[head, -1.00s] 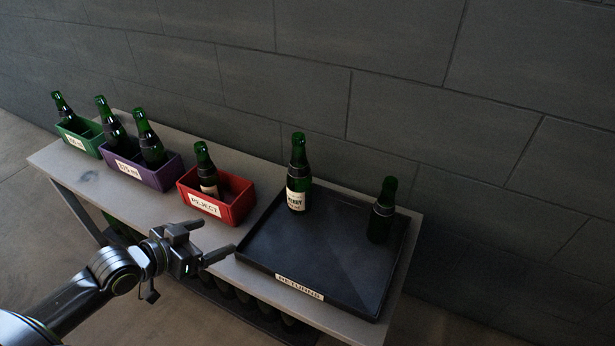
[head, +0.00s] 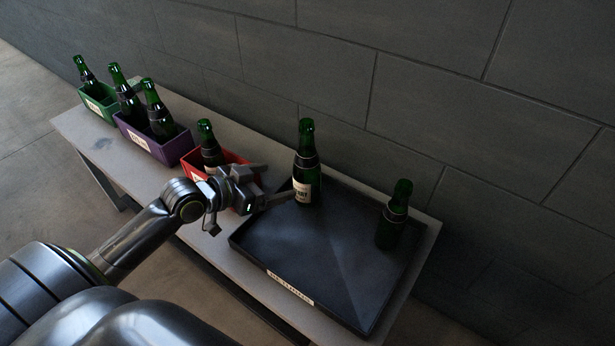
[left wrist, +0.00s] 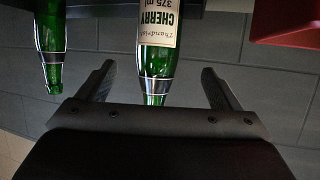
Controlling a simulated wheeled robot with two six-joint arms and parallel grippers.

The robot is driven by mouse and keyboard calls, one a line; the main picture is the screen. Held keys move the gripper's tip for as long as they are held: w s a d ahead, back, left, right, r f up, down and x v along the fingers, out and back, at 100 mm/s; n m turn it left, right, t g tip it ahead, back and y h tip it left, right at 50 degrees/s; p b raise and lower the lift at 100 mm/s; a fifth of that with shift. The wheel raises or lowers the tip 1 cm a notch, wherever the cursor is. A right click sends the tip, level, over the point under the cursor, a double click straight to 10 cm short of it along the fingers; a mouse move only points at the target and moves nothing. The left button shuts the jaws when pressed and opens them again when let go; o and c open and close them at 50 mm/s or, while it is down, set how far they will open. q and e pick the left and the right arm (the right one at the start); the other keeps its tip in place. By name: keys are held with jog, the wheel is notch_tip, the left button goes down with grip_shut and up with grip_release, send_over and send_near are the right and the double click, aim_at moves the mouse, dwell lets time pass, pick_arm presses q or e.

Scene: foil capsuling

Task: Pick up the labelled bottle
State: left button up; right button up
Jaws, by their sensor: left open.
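The labelled bottle (head: 306,170) is green glass with a cream label and stands upright at the back left of the black tray (head: 330,258). In the left wrist view it appears upside down (left wrist: 157,40), its label reading "CHERRY 375 ml", and it lies between the two finger directions. My left gripper (head: 278,182) is open and empty, just left of the bottle in the head view, with one finger close to the label. Whether it touches cannot be told. The gripper shows in the left wrist view too (left wrist: 157,85). My right gripper is not in view.
An unlabelled bottle (head: 393,218) stands at the tray's right side. A red box (head: 234,158) with a bottle is behind my left gripper. A purple box (head: 180,148) and a green box (head: 99,103), both holding bottles, stand further left. The tray's front is clear.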

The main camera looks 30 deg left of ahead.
aim_at(295, 177)
pick_arm(q)
jog(key=b+x, duration=0.1)
jog(key=x, duration=0.4)
jog(key=shift+w+d+f, duration=0.15)
jog(key=shift+w, duration=0.1)
jog(key=x, duration=0.1)
jog(key=b+x, duration=0.1)
jog(key=x, duration=0.2)
jog(key=shift+w+d, duration=0.25)
jog(key=shift+w, duration=0.1)
jog(key=shift+w+d, duration=0.1)
jog(key=shift+w, duration=0.15)
jog(key=c, duration=1.4)
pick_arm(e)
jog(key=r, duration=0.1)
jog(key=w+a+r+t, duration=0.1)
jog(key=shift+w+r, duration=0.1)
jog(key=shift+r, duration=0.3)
